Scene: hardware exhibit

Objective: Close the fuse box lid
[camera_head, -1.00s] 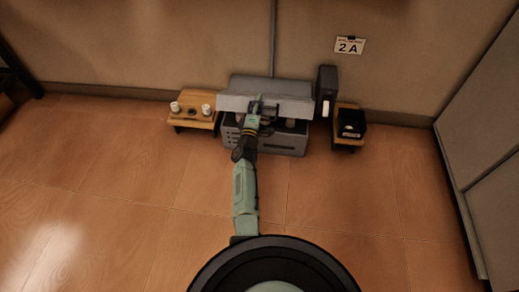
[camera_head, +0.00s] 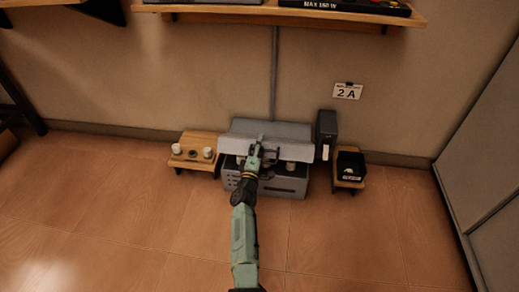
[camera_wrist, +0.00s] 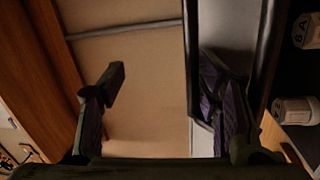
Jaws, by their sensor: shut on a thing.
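The grey fuse box (camera_head: 285,184) sits low against the wall in the head view. Its lid (camera_head: 290,131) is raised, with the front of the box open beneath it. My gripper (camera_head: 257,154) is at the middle of the lid's front edge, shut on the lid. In the wrist view, the fingers of my gripper (camera_wrist: 165,95) look spaced apart, and the right finger overlaps the grey lid panel (camera_wrist: 228,28). The exact contact is hard to see. White fuse-like cylinders (camera_wrist: 293,110) show at the right of the wrist view.
A small wooden stand (camera_head: 198,141) with white knobs is left of the box. A dark upright switch box (camera_head: 326,132) and a stand with a black tray (camera_head: 350,166) are right. A wooden shelf (camera_head: 225,13) runs above. A grey cabinet (camera_head: 480,170) stands far right. Floor in front is clear.

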